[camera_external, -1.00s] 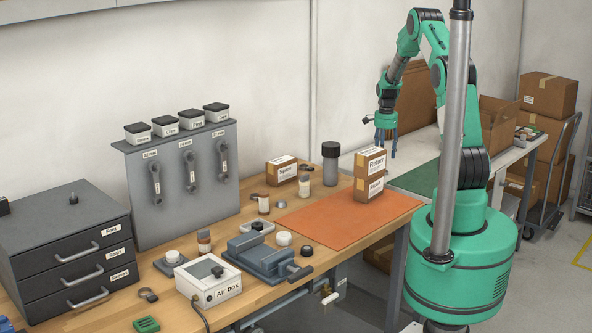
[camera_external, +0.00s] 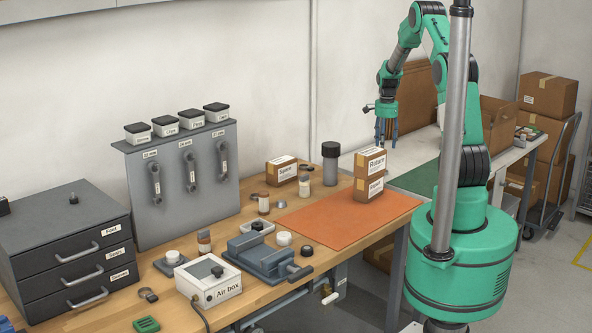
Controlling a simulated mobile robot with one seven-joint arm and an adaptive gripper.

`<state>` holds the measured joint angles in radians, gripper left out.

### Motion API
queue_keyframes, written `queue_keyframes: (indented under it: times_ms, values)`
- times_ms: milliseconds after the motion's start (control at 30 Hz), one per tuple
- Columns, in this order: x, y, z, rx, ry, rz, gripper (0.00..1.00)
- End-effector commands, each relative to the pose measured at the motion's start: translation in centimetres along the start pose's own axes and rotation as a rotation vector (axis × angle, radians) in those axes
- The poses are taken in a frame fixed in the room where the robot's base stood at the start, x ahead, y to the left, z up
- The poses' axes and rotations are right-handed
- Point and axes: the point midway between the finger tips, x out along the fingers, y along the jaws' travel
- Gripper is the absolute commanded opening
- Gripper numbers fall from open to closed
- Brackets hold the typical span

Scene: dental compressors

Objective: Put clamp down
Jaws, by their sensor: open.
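My gripper (camera_external: 387,142) hangs fingers-down over the far part of the work area, beyond the orange mat, in front of the back wall. Its fingers are apart and I see nothing held between them. I cannot make out a clamp under or beside it. A small metal ring-shaped piece (camera_external: 148,294), possibly a clamp, lies on the wooden bench (camera_external: 115,311) at the front left, far from my gripper. Another small ring-like piece (camera_external: 256,197) lies by the Spare box.
A dark-capped cylinder (camera_external: 330,165), the Spare box (camera_external: 282,171), a grey vise (camera_external: 265,256) and the Air box (camera_external: 208,283) stand on the bench. A green mat (camera_external: 418,178) lies on the white table behind.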

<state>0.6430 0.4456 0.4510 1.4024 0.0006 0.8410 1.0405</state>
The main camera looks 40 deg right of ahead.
Motion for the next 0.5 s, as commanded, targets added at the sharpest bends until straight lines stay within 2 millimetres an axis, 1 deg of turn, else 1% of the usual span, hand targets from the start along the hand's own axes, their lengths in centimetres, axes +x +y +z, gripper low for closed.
queue_keyframes:
  times_ms: [167,267,367,467,500]
  values:
    - [-0.4,-0.1,0.3,-0.009,0.002,-0.003,0.54]
    - [-1.6,-0.2,1.0,-0.031,0.006,-0.01,0.54]
    - [-3.4,-0.2,2.4,-0.071,0.012,-0.02,0.54]
    - [-6.1,-0.2,4.3,-0.129,0.022,-0.036,0.54]
    - [-7.3,-0.1,5.3,-0.158,0.026,-0.043,0.54]
